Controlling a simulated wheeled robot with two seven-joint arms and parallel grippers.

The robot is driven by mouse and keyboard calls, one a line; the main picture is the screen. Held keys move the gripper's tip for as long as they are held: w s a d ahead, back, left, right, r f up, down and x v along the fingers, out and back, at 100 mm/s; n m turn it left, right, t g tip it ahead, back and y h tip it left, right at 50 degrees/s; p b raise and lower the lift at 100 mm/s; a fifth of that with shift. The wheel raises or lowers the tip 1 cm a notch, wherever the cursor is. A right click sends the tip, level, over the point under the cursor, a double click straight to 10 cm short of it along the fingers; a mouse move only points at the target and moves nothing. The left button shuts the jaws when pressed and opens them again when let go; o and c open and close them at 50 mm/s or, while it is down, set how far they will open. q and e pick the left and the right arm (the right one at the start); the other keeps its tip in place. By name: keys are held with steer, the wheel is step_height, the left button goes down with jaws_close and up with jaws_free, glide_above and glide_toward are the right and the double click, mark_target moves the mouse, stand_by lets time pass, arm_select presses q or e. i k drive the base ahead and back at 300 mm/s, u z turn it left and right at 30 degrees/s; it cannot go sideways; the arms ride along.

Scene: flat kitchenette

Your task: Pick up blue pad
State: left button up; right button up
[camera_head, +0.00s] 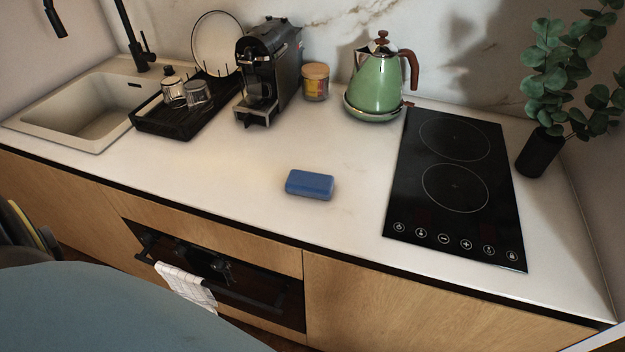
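The blue pad (310,184) is a small, rounded rectangular block. It lies flat on the white countertop (240,185), a little behind the counter's front edge and left of the black cooktop. Nothing touches it or covers it. Neither my left nor my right gripper shows in the head view.
A black induction cooktop (455,190) lies to the right of the pad. Behind are a green kettle (378,85), a jar (315,84), a coffee machine (270,65) and a black dish rack (160,121) with glasses. A sink (75,112) is at left. Counter around the pad is clear.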

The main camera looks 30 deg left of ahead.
mark_target(303, 182)
steer(key=z, duration=1.95)
steer(key=k, duration=0.9)
steer(key=u, duration=1.35)
